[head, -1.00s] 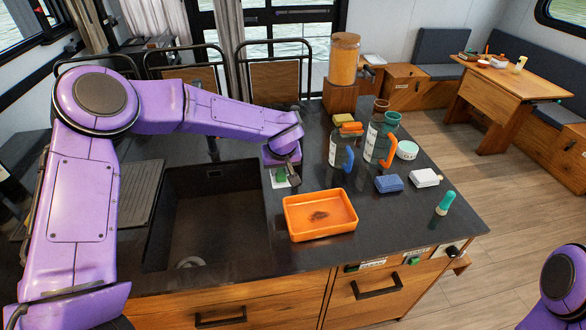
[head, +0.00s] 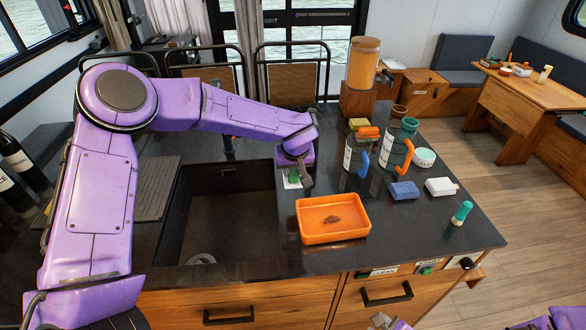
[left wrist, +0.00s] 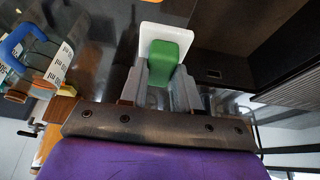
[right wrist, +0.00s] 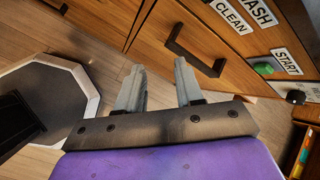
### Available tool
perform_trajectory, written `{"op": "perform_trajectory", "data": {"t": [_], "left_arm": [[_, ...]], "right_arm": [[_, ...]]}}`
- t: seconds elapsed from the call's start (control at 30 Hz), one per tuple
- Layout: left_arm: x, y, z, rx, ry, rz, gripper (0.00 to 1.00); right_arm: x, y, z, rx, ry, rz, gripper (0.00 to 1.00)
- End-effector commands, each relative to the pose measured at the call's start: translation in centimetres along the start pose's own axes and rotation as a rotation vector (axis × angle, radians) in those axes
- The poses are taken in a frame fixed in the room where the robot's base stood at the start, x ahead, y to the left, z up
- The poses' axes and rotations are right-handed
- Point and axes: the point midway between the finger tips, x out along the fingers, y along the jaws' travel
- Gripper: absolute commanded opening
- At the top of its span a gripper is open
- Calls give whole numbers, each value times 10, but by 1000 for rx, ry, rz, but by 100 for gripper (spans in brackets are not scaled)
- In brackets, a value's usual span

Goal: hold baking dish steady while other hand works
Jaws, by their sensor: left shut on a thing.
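The orange baking dish (head: 318,236) lies on the dark counter right of the sink, with a brown stain on its floor. My left gripper (head: 302,178) is beyond the dish, apart from it. It is shut on a green block (left wrist: 163,62) with a flat white piece (left wrist: 163,34) beyond it; the same green and white thing (head: 291,179) shows in the head view. My right gripper (right wrist: 160,88) is open and empty, low in front of the wooden drawers. Its fingertips (head: 380,320) just show at the bottom of the head view.
Two jugs (head: 357,155), a blue sponge (head: 404,190), a white block (head: 441,187) and a teal-capped bottle (head: 461,213) stand right of the dish. The sink (head: 218,220) is open on the left. A drawer handle (right wrist: 193,52) juts out near my right gripper.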

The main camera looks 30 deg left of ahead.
Motion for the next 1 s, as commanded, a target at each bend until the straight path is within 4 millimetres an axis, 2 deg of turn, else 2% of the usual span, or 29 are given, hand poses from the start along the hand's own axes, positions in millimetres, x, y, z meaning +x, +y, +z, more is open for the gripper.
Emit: {"op": "perform_trajectory", "data": {"t": [0.1, 0.2, 0.3, 0.4, 0.5, 0.67, 1.0], "left_arm": [[0, 0, 0, 0, 0, 0, 7], [0, 0, 0, 0, 0, 0, 7], [0, 0, 0, 0, 0, 0, 7], [0, 0, 0, 0, 0, 0, 7], [0, 0, 0, 0, 0, 0, 7], [0, 0, 0, 0, 0, 0, 7], [0, 0, 0, 0, 0, 0, 7]], "right_arm": [[8, -49, 51, 260, -142, -60, 36], [7, -92, 88, 467, -261, -87, 36], [4, -132, 112, 595, -354, -130, 36], [-1, -161, 127, 679, -421, -159, 36], [-5, -177, 135, 726, -459, -173, 36], [2, -185, 141, 743, -473, -177, 36], [53, -202, 161, 741, -471, -177, 36]]}}
